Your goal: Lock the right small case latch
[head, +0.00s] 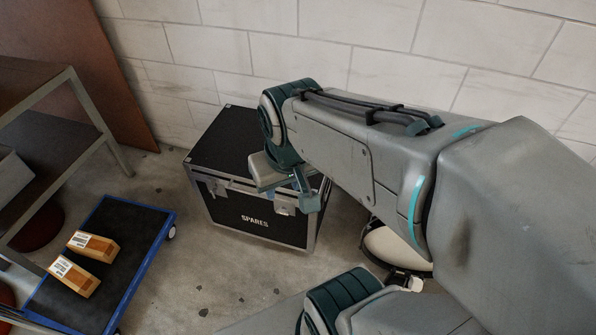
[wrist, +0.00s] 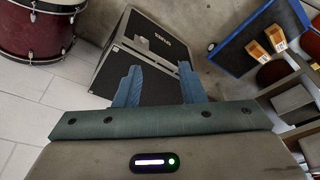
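The black case marked SPARES (head: 250,221) stands on the floor against the wall, its lid down. Its right latch (head: 284,208) is a small silver fitting at the lid seam on the front, partly covered by my gripper (head: 300,198). Its left latch (head: 217,188) shows clear of the gripper. The latch positions are too small to read. In the wrist view the case (wrist: 162,37) appears upside down beyond my gripper (wrist: 157,72). The two blue fingers are spread apart with nothing visible between them. I cannot tell if they touch the case.
A blue-edged dolly (head: 120,222) with two orange-brown boxes (head: 83,262) is left of the case. A metal shelf (head: 55,150) stands at far left. A drum (head: 396,246) is close to the case's right; a red drum (wrist: 38,28) shows in the wrist view. Floor before the case is clear.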

